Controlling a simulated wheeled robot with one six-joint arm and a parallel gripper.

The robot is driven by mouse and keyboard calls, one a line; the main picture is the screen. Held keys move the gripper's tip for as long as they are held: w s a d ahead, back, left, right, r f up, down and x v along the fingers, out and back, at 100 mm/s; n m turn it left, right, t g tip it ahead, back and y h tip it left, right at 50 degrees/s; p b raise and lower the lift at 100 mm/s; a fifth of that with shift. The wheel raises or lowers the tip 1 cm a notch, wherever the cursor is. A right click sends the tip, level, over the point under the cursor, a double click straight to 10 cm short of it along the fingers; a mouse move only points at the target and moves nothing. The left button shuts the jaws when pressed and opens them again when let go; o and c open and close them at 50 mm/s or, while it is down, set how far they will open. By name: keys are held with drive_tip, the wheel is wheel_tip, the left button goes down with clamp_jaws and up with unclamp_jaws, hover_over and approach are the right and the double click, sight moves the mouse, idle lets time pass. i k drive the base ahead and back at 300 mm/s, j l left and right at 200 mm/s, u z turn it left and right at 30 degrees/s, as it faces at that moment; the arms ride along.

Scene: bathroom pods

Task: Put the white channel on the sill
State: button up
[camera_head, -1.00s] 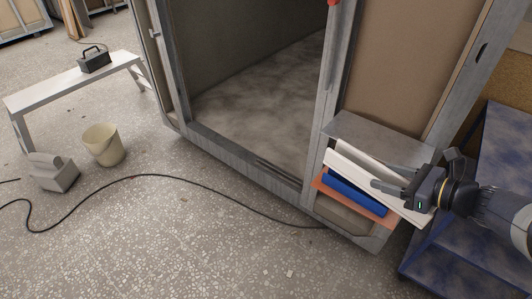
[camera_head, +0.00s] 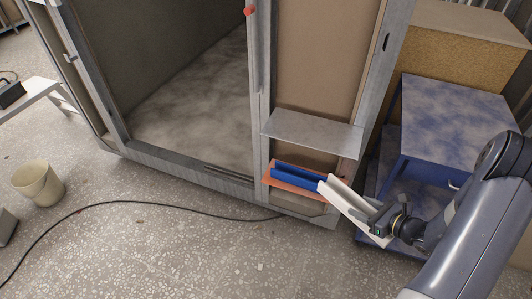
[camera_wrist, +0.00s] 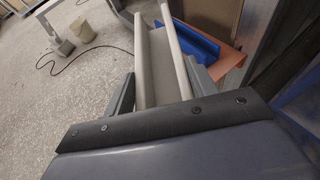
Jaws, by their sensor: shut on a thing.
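My gripper (camera_head: 378,219) is shut on the white channel (camera_head: 348,204), a long U-shaped piece. It holds the channel near its right end, tilted, with the far end up and left beside the blue channel (camera_head: 298,178). In the wrist view the white channel (camera_wrist: 160,65) runs away from me between the fingers (camera_wrist: 160,94), its open side showing. A flat grey metal ledge (camera_head: 312,132), which looks like the sill, juts from the pod wall above and is bare. I cannot tell whether the white channel touches the blue one.
The blue channel lies on an orange shelf (camera_head: 267,182) below the ledge. A blue-framed stand (camera_head: 450,120) is on the right, close to my arm. A black cable (camera_head: 150,203) crosses the floor; a bucket (camera_head: 38,183) stands at left.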

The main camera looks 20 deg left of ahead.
sight(168, 156)
drive_tip(key=i+j+u, duration=0.15)
drive_tip(key=j+u, duration=0.3)
drive_tip(key=i+j+u, duration=0.25)
drive_tip(key=u, duration=0.2)
drive_tip(key=i+j+u, duration=0.25)
drive_tip(key=j+u, duration=0.2)
drive_tip(key=i+j+u, duration=0.35)
drive_tip(key=i+u, duration=0.3)
drive_tip(key=i, duration=0.2)
drive_tip(key=i+u, duration=0.35)
drive_tip(key=i+z, duration=0.35)
drive_tip(key=i+j+z, duration=0.15)
drive_tip(key=i+z, duration=0.2)
drive_tip(key=i+j+z, duration=0.2)
drive_tip(key=i+z, duration=0.35)
drive_tip(key=z, duration=0.3)
drive_tip(key=i+z, duration=0.2)
drive_tip(key=z, duration=0.25)
drive_tip(key=i+j+z, duration=0.1)
drive_tip(key=z, duration=0.35)
drive_tip(key=i, duration=0.05)
